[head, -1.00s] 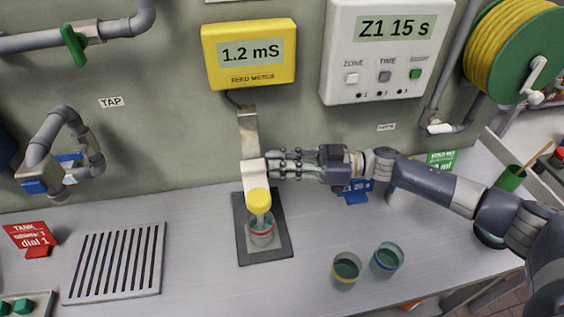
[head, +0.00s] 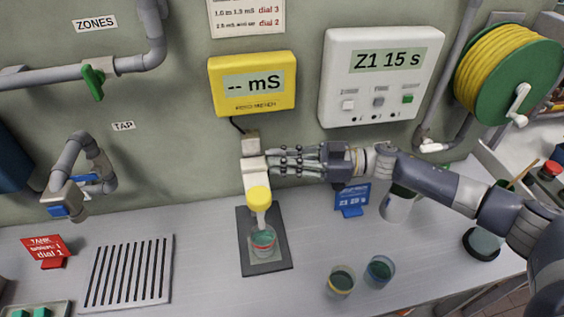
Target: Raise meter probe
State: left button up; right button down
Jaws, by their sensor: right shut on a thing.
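The meter probe has a white block (head: 252,176) with a yellow cap (head: 258,196) and a pale tip below it. It sits on a metal wall bracket (head: 251,140) under the yellow feed meter (head: 252,83), which reads "-- mS". My right gripper (head: 272,163) comes from the right and is shut on the white block. A cup with a red band (head: 263,243) stands below on a dark pad (head: 264,268). The tip is over the cup's mouth; I cannot tell whether it is clear of the liquid. My left gripper is not in view.
Two cups of dark liquid, one yellow-banded (head: 341,281) and one blue-banded (head: 379,272), stand to the right. A blue sign (head: 351,200) stands behind them. A slotted drain plate (head: 128,272) and a red tank sign (head: 46,249) are at left.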

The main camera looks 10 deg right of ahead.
jog(key=shift+w+d+r, duration=0.1)
jog(key=shift+w+r, duration=0.15)
jog(key=shift+r, duration=0.15)
jog(key=c, duration=1.8)
grip_release()
jog(key=shift+c, duration=0.2)
jog(key=shift+o, duration=0.8)
jog(key=shift+w+f, duration=0.1)
jog(key=shift+w, duration=0.05)
jog(key=s+d, duration=0.2)
jog(key=d, duration=1)
jog(key=shift+s+f, duration=0.25)
jog(key=shift+s, duration=0.05)
